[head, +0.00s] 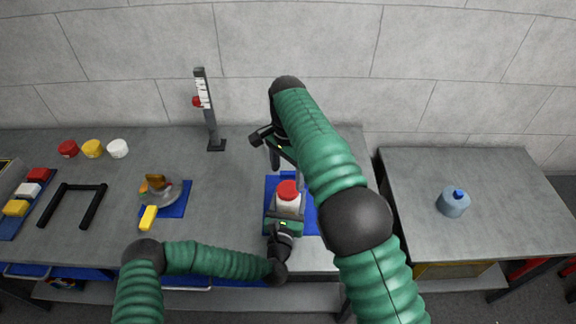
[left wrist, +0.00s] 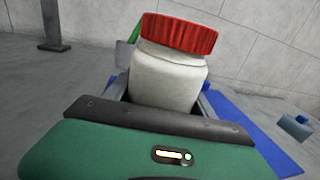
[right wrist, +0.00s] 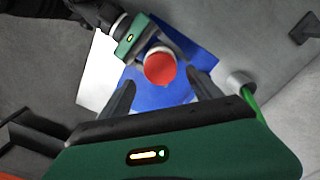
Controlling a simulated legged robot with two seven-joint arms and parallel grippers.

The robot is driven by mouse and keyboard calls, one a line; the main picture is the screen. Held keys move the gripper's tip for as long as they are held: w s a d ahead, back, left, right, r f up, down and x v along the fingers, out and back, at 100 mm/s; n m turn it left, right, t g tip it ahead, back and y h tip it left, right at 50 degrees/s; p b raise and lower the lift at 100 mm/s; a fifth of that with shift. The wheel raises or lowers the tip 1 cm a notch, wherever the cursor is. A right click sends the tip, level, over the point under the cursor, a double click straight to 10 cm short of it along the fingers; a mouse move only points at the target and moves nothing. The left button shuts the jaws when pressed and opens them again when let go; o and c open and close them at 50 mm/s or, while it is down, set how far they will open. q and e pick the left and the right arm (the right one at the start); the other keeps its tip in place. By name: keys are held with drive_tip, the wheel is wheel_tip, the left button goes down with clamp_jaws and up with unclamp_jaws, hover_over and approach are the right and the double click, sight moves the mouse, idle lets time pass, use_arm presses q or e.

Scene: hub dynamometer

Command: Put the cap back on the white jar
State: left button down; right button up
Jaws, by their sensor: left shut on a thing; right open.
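The white jar (head: 288,203) stands upright on a blue mat (head: 308,222), and its red cap (head: 289,190) sits on its mouth. In the left wrist view the red cap (left wrist: 180,33) covers the top of the white jar (left wrist: 168,78); whether it is screwed tight I cannot tell. My left gripper (head: 285,213) is shut around the jar's body from the near side. My right gripper (head: 278,150) is open and empty, above and behind the jar. In the right wrist view the red cap (right wrist: 160,69) lies ahead, between the lines of the open fingers and apart from them.
A grey cylinder with a green strip (right wrist: 238,80) lies near the mat. Left stand a gauge post (head: 208,110), a glass vessel (head: 160,188), a yellow block (head: 148,217), a black frame (head: 75,203) and small lids (head: 92,148). A blue bottle (head: 453,202) stands on the right bench.

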drive_tip(key=n, duration=0.6)
drive_tip(key=shift+r+n, duration=0.15)
drive_tip(key=shift+n, duration=0.15)
drive_tip(key=n, duration=0.3)
drive_tip(key=shift+r, duration=0.1)
drive_tip(key=n, duration=0.6)
drive_tip(key=shift+w+r+n, duration=0.1)
drive_tip(key=shift+r+n, duration=0.1)
drive_tip(key=shift+n, duration=0.1)
drive_tip(key=n, duration=0.3)
drive_tip(key=shift+r, duration=0.1)
drive_tip(key=n, duration=0.6)
drive_tip(key=shift+r+n, duration=0.15)
drive_tip(key=shift+n, duration=0.15)
drive_tip(key=n, duration=0.3)
drive_tip(key=shift+r, duration=0.1)
drive_tip(key=n, duration=0.7)
drive_tip(key=shift+r, duration=0.2)
